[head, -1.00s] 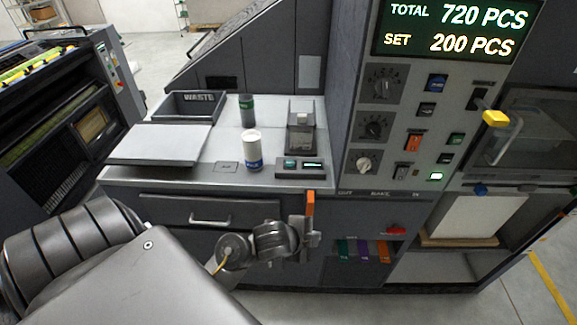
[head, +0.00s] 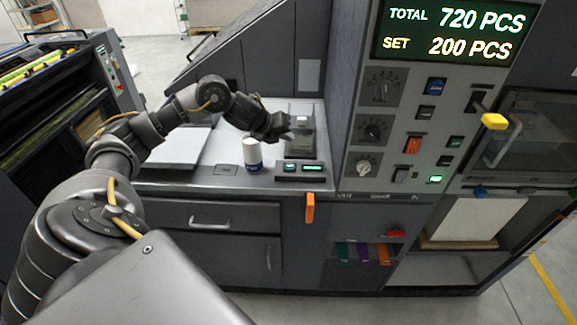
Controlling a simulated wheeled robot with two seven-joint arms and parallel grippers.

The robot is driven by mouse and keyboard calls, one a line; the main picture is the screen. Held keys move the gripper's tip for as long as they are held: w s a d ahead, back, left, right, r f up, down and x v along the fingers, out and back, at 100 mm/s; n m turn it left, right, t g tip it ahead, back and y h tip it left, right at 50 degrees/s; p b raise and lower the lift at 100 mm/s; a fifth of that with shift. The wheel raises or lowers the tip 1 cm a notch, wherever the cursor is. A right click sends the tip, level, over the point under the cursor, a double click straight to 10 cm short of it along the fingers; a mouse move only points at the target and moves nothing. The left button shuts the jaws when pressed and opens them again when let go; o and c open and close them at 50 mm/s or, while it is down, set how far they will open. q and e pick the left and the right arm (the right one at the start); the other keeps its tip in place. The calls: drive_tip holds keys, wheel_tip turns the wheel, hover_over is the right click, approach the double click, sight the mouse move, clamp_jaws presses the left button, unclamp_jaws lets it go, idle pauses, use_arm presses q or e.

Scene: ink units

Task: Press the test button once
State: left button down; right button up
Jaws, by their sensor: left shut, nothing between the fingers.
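A small dark unit (head: 299,178) sits at the front edge of the counter, with a teal button (head: 290,167) on its left and a lit green display (head: 313,167) on its right. No label is readable on the button, so I cannot tell if it is the test button. My left gripper (head: 284,124) is shut and empty. In the picture it is above the unit, in front of a grey box-like holder (head: 301,138) that it partly hides. It is apart from the button. My right gripper is out of view.
A white-and-blue can (head: 251,154) stands on the counter, left of the unit. A flat grey plate (head: 173,148) lies further left, under my arm. A control panel (head: 397,120) with knobs, coloured buttons and a yellow-tipped lever (head: 495,121) rises at right. An orange tab (head: 310,208) hangs at the counter's front.

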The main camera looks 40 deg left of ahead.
use_arm(q)
drive_tip(key=b, duration=0.7)
hover_over(287, 167)
wheel_tip(287, 167, down, 7)
drive_tip(key=shift+f, duration=0.2)
drive_tip(key=shift+f+b, duration=0.3)
drive_tip(key=shift+f, duration=0.3)
idle(0.9)
drive_tip(key=shift+f, duration=0.1)
drive_tip(key=shift+f+b, duration=0.3)
drive_tip(key=shift+f, duration=0.05)
